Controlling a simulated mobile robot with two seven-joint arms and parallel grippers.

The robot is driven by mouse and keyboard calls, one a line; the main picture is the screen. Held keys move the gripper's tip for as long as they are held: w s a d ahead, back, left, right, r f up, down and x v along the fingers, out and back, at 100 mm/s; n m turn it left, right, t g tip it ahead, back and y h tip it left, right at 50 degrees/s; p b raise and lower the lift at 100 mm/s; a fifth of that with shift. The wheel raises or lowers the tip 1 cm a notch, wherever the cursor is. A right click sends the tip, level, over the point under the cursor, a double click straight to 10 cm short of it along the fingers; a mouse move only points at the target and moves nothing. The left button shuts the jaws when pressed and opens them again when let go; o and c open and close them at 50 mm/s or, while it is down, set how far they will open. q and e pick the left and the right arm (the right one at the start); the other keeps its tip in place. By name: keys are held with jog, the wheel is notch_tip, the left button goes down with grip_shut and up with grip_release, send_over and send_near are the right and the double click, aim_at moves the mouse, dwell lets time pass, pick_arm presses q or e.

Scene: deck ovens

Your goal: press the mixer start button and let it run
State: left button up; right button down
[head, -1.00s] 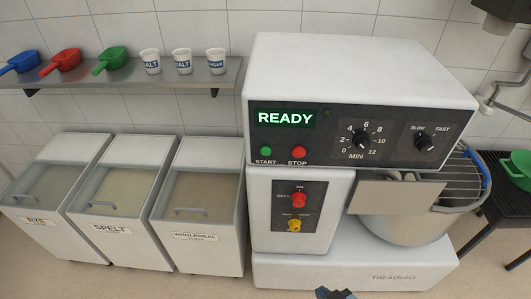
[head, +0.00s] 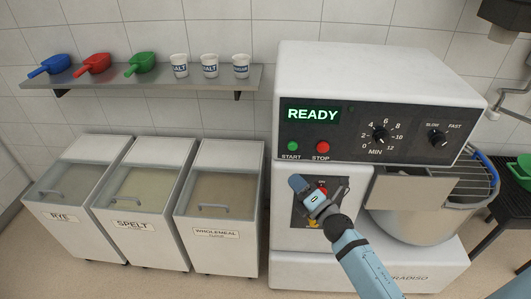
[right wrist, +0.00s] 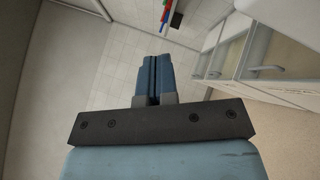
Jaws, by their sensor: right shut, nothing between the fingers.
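The mixer (head: 360,70) stands at the right of the head view, its display (head: 312,114) reading READY in green. The green START button (head: 292,146) is at the panel's lower left, with the red STOP button (head: 323,147) just right of it. My right gripper (head: 296,183) is shut and empty, below the START button and apart from it. It hides part of the lower panel (head: 338,190) with the red and yellow knobs. In the right wrist view its fingers (right wrist: 154,75) are together. My left gripper is not in view.
The minutes dial (head: 380,134) and speed knob (head: 436,138) are right of STOP. The bowl (head: 420,222) with its wire guard is at the right. Flour bins (head: 219,245) stand left of the mixer under a shelf (head: 120,91) with scoops and cups.

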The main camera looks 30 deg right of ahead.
aim_at(292, 146)
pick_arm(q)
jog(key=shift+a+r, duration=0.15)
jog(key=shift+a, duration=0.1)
pick_arm(e)
jog(key=shift+w+a+r+n+y, duration=0.3)
jog(key=shift+w+a+n+y, duration=0.15)
jog(key=shift+n, duration=0.45)
jog(key=shift+w+d, duration=0.1)
jog(key=shift+d, duration=0.1)
jog(key=shift+w, duration=0.1)
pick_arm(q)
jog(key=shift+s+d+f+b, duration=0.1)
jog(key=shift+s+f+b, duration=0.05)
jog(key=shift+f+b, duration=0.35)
pick_arm(e)
jog(key=w+d, duration=0.1)
jog(key=w, duration=0.1)
jog(key=w+d, duration=0.2)
jog(key=w, duration=0.1)
jog(key=w+d, duration=0.1)
jog(key=w, duration=0.1)
jog(key=shift+w+d, duration=0.15)
jog(key=shift+d, duration=0.05)
